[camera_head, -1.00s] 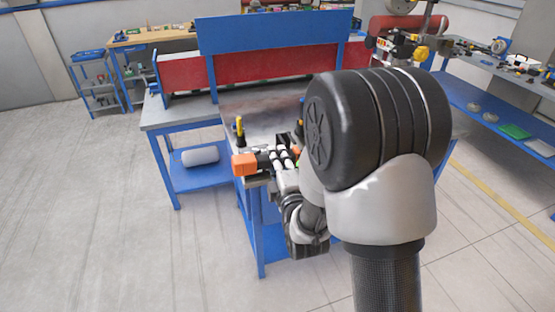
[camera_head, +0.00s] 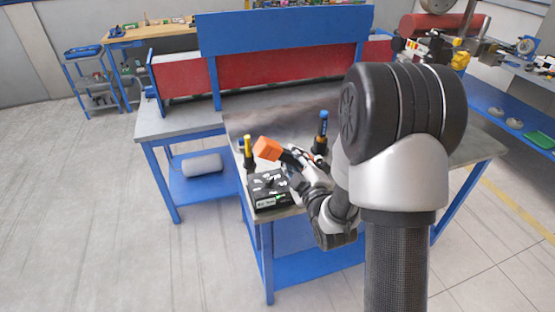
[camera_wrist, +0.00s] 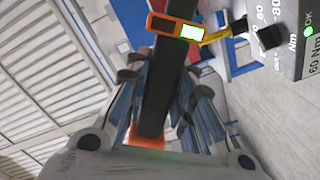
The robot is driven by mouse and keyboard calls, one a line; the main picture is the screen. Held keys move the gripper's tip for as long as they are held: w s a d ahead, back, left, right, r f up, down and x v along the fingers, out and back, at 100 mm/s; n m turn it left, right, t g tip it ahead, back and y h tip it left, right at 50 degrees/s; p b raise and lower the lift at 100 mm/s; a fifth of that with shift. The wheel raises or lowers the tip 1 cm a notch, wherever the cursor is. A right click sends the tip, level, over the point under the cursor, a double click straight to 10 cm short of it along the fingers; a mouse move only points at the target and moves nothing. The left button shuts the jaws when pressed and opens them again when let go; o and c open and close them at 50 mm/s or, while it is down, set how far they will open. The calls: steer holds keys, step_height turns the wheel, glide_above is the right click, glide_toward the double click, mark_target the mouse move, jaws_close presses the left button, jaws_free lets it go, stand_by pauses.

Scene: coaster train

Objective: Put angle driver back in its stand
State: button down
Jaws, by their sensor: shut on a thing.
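The angle driver (camera_head: 267,148), with an orange end and a black body, is held tilted by my gripper (camera_head: 297,164) above the front left corner of the worktable. In the wrist view, the driver's long black body (camera_wrist: 160,85) lies between the fingers of my gripper (camera_wrist: 160,70). An orange part with a lit green display shows at its far end. A yellow-topped tool (camera_head: 249,148) stands upright in a black holder to the left. A blue-topped tool (camera_head: 322,128) stands in another black holder to the right. I cannot tell which holder is the driver's stand.
A black box (camera_head: 270,203) with light markings sits on the table corner below the driver. A grey box marked Nm (camera_wrist: 299,40) shows at the right in the wrist view. The worktable (camera_head: 285,115) is clear behind. A white roll (camera_head: 203,164) lies on the lower blue shelf.

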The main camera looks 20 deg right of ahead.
steer(key=s+d+f+m+b, duration=0.2)
steer(key=s+d+f+m, duration=0.4)
steer(key=d+m, duration=0.4)
steer(key=shift+w+a+f+p, duration=0.1)
steer(key=shift+w+a+p, duration=0.1)
steer(key=shift+w, duration=0.9)
steer(key=shift+w+a+f+p, duration=0.1)
steer(key=shift+w+p, duration=0.1)
steer(key=shift+w, duration=0.85)
steer(key=shift+w+a+f+p, duration=0.1)
steer(key=shift+w+p, duration=0.1)
steer(key=shift+w, duration=0.9)
steer(key=shift+s, duration=0.1)
steer(key=w+b, duration=0.3)
steer(key=w, duration=0.7)
steer(key=shift+a+r, duration=0.15)
stand_by(1.0)
